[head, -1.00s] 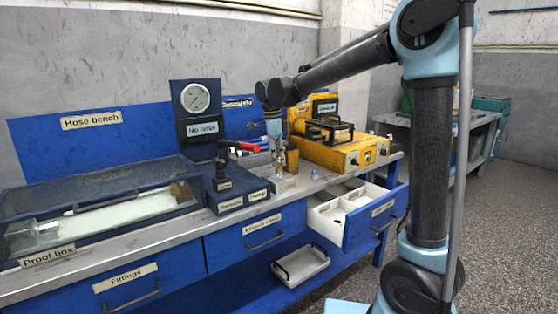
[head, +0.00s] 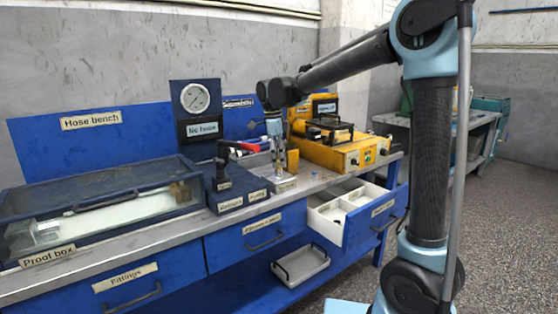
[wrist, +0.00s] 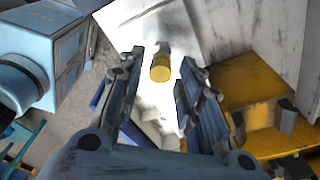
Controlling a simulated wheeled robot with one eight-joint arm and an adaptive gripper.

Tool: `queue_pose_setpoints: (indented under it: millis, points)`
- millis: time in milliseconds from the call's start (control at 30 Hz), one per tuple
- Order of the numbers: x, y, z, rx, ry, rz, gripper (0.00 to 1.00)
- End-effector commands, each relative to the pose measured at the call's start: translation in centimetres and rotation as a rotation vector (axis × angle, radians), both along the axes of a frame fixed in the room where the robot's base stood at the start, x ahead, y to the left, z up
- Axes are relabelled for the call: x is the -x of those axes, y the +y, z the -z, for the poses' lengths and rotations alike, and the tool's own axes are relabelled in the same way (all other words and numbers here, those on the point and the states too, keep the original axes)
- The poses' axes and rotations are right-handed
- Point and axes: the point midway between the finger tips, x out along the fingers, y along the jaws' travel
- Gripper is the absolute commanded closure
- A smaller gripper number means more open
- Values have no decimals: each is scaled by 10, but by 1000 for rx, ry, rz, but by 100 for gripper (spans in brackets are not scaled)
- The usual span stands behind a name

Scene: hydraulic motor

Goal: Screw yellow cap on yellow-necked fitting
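My gripper (wrist: 162,60) is open in the wrist view, with a gap on each side between its fingers and a small yellow round piece (wrist: 160,69). This piece looks like the yellow cap; I cannot tell whether it sits on a fitting. It stands against a bright white surface near the fingertips. In the head view my gripper (head: 278,168) points down over the back of the bench, beside the yellow machine. The yellow-necked fitting cannot be made out there. A small blue-topped piece (head: 314,174) stands on the bench to the right.
The yellow machine (head: 340,150) stands to the right of my gripper. A dark blue block with a post (head: 222,185) and red-handled tools (head: 243,147) are to its left. The drawer (head: 350,205) below is open. The glass-topped proof box (head: 90,205) fills the left.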

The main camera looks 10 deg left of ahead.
Motion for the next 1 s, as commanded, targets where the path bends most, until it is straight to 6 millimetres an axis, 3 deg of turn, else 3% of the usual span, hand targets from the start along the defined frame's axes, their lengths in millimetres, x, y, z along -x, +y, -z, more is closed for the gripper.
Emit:
queue_pose_setpoints:
  millis: [800,1000]
  points:
    - [1,-1,0,-1,-3,-810,67]
    - [1,-1,0,-1,-3,-886,67]
